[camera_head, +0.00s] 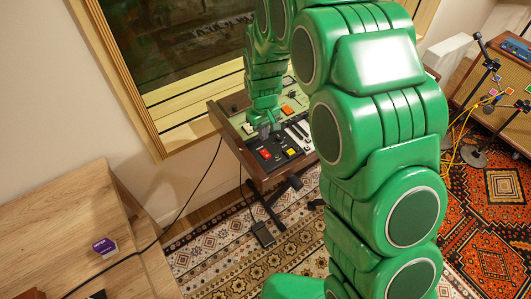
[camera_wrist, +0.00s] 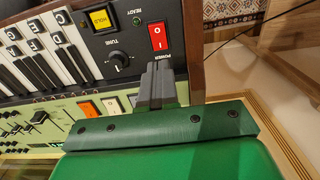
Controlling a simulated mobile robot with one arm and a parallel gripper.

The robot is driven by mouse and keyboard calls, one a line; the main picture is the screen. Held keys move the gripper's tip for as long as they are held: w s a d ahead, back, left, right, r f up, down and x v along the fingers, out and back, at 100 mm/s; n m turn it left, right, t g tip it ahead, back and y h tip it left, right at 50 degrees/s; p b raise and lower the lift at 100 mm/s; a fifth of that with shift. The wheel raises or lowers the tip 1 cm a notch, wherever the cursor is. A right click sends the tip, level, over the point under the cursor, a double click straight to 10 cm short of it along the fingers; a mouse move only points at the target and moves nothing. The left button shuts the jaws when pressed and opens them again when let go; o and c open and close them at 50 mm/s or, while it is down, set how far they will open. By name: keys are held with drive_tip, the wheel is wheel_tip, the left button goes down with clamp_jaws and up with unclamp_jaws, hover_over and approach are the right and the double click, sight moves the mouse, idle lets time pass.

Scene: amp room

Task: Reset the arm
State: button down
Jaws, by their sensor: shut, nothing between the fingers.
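My gripper (camera_wrist: 158,85) is shut and empty in the wrist view, its grey fingers together right beside a red power switch (camera_wrist: 158,36) on the dark control panel. Whether the fingertips touch the panel I cannot tell. In the head view my green arm reaches down to the synthesizer (camera_head: 272,176), and my gripper (camera_head: 266,130) is over its panel, small and partly in shadow. The red switch (camera_head: 265,153) also shows there, just below the fingers. Part of the synthesizer is hidden behind my arm.
The synthesizer stands on a dark stand by a wood-framed window (camera_head: 190,50). A wooden desk (camera_head: 70,235) with a small purple box (camera_head: 104,246) is at the left. Cables hang between desk and synthesizer. A microphone stand (camera_head: 480,100) with yellow cables is at the right.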

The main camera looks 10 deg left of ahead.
idle(0.5)
drive_tip(key=s+d+r+m, duration=0.2)
drive_tip(key=s+d+r, duration=0.5)
drive_tip(key=d+r, duration=0.15)
drive_tip(key=s+d+r+m, duration=0.3)
drive_tip(key=s+d+r, duration=0.3)
drive_tip(key=d+r, duration=0.3)
drive_tip(key=s+d+r+m, duration=0.1)
drive_tip(key=s+d, duration=0.2)
drive_tip(key=s, duration=0.4)
drive_tip(key=s+d+r+m+g, duration=0.1)
drive_tip(key=s+d+r, duration=0.1)
drive_tip(key=s+d, duration=0.2)
drive_tip(key=s+d+r+m, duration=0.2)
drive_tip(key=s+d, duration=0.1)
drive_tip(key=s, duration=0.7)
drive_tip(key=shift+s+d+g, duration=0.15)
drive_tip(key=shift+d+g, duration=0.1)
drive_tip(key=shift+g, duration=0.15)
